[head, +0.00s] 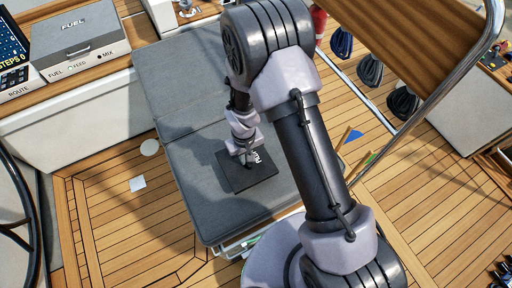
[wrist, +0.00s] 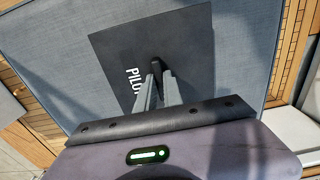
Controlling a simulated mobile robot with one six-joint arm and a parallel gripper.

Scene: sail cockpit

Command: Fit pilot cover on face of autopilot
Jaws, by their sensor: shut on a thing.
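The pilot cover (head: 234,179) is a flat dark square panel with white lettering. It lies on the grey cushion (head: 212,211) in the head view. It also shows in the wrist view (wrist: 187,52), where the letters "PILO" can be read beside my fingers. My gripper (head: 246,160) is above the middle of the cover. In the wrist view my gripper (wrist: 156,76) has its fingertips together on a small dark knob at the cover's middle. I cannot tell whether the cover is lifted off the cushion. I cannot make out the autopilot in either view.
A grey box marked FUEL (head: 75,42) and a ROUTE panel (head: 12,50) stand on the left bench. Dark rope coils (head: 370,70) hang at the upper right. A wooden table leaf with a metal rail (head: 470,65) overhangs the right. The wooden floor (head: 110,225) at left is mostly clear.

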